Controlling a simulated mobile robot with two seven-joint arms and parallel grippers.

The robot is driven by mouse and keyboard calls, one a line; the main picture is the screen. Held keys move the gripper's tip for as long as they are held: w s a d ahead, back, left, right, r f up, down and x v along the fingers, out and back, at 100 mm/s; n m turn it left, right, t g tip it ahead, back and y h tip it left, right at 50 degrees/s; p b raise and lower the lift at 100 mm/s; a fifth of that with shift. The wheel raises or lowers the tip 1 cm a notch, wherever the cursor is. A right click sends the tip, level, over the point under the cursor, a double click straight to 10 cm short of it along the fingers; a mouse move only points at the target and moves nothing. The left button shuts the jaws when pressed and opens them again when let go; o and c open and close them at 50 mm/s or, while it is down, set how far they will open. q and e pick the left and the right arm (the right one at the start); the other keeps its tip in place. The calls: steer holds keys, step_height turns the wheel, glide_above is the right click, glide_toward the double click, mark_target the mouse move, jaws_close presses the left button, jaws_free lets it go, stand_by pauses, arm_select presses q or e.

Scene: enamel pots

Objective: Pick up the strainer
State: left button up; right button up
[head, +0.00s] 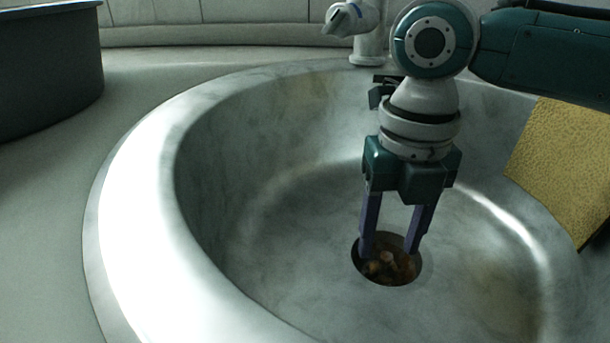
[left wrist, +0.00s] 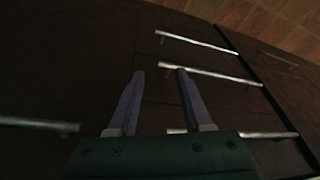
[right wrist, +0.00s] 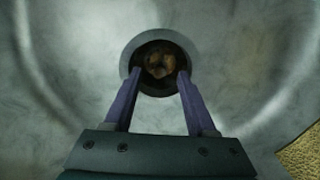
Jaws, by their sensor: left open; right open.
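The strainer (head: 389,272) sits in the drain hole at the bottom of the sink, dark and round with brownish scraps in it. It also shows in the right wrist view (right wrist: 158,64), inside a smooth grey ring. My right gripper (head: 389,252) points down into the sink, open, with its purple fingers on either side of the drain opening. In the right wrist view the fingertips (right wrist: 159,72) overlap the near rim of the opening; I cannot tell whether they touch the strainer. My left gripper (left wrist: 160,72) is open and empty, in front of dark cabinet fronts.
The round marbled grey sink (head: 150,190) surrounds my right gripper with sloping walls. A yellow sponge-like sheet (head: 565,165) lies against its right side. A faucet (head: 367,40) stands behind. A dark pot (head: 45,75) is on the left counter. Metal handles (left wrist: 212,72) are near my left gripper.

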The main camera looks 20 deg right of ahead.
step_height(320, 180, down, 2)
steer(key=shift+f, duration=0.1)
jaws_close()
stand_by(0.4)
stand_by(1.0)
